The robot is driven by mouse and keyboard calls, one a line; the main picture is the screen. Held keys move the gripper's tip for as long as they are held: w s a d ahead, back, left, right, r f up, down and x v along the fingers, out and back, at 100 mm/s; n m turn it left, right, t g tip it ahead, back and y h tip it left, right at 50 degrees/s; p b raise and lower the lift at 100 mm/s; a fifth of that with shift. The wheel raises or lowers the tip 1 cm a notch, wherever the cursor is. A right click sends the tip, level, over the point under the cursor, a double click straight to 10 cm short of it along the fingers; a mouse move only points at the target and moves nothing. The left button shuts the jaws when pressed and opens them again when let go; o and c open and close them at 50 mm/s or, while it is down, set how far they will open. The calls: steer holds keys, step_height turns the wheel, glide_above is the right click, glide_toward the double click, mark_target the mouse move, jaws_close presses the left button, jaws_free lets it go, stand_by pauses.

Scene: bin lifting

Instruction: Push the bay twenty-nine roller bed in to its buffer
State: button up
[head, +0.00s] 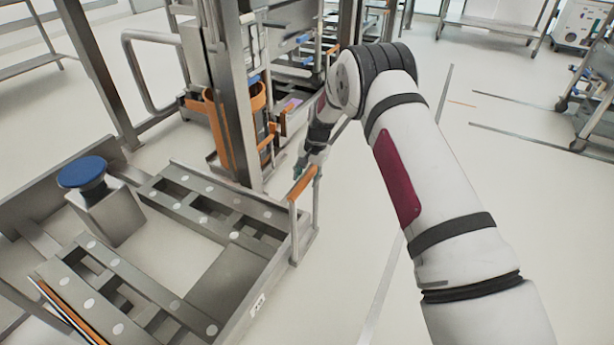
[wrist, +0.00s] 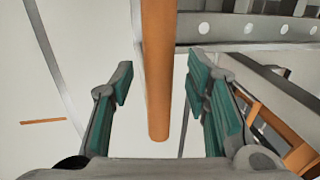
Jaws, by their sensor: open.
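The roller bed (head: 217,204) is a low grey metal frame with slotted rails and pale round discs, at the lower left of the head view. An upright handle with an orange grip (head: 302,183) stands at its right end. In the wrist view the orange grip (wrist: 158,70) runs between the two green-padded fingers of my gripper (wrist: 160,100). My gripper is open, with a visible gap on each side of the grip. In the head view my gripper (head: 303,165) is close to the handle and partly hidden by my arm.
A blue-topped post (head: 82,172) stands on the left of the bed. A steel column (head: 233,100) with orange parts rises behind it. A cart (head: 590,100) stands at the far right. The pale floor right of the bed is clear, with thin floor strips.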

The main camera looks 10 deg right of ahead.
step_height(320, 180, up, 12)
steer(key=s+d, duration=0.1)
steer(key=d, duration=0.1)
steer(key=shift+s, duration=0.2)
steer(key=shift+f, duration=0.1)
